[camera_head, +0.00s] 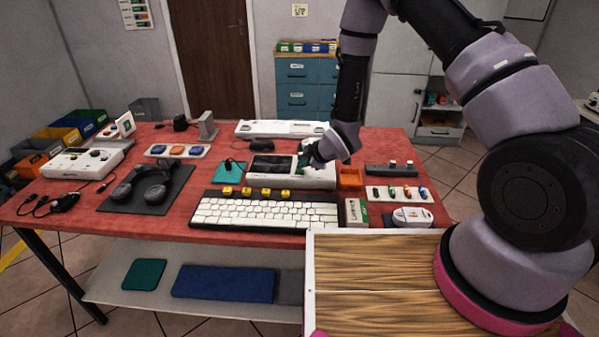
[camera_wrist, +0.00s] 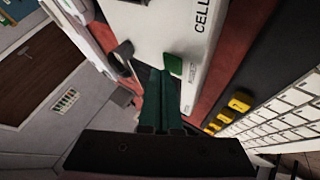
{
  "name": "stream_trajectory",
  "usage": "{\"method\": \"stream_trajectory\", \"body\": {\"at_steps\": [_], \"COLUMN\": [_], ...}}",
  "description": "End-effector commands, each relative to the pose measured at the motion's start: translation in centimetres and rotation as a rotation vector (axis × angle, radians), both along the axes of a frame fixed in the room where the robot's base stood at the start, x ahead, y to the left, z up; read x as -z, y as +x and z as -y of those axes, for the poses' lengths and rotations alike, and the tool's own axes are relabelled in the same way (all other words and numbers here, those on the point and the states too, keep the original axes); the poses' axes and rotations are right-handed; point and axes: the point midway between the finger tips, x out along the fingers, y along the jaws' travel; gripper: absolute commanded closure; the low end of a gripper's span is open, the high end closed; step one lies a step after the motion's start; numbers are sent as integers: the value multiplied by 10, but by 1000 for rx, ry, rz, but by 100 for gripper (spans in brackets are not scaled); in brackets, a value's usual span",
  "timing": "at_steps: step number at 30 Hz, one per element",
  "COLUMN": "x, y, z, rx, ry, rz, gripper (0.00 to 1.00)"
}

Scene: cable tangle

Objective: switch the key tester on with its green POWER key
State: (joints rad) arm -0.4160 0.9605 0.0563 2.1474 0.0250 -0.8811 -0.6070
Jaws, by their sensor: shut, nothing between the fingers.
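The white tester (camera_head: 317,180) stands at the middle of the red table, with a dark screen on its left part. Its white top fills the upper middle of the wrist view (camera_wrist: 165,25), with the printed letters "CELL" partly in sight. A green key (camera_wrist: 173,64) sits near the edge of that top, with small print beside it too small to read. My gripper (camera_head: 301,167) is over the right part of the tester. Its green fingers (camera_wrist: 160,72) are shut and empty, tips close beside the green key. I cannot tell whether they touch it. The head view does not clearly show the key.
A keyboard (camera_head: 265,213) lies in front of the tester, with several yellow blocks (camera_head: 265,193) between. An orange bin (camera_head: 350,177) and a dark box with knobs (camera_head: 391,169) stand to the right. Headphones on a black mat (camera_head: 120,203) lie left.

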Motion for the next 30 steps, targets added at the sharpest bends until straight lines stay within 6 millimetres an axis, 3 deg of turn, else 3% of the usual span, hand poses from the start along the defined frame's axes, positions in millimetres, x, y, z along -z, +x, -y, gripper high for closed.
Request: {"method": "stream_trajectory", "body": {"at_steps": [19, 30], "x": [8, -3], "y": [0, 0], "z": [0, 0], "rx": [1, 1], "ry": [-1, 0], "rz": [0, 1], "gripper": [100, 100]}}
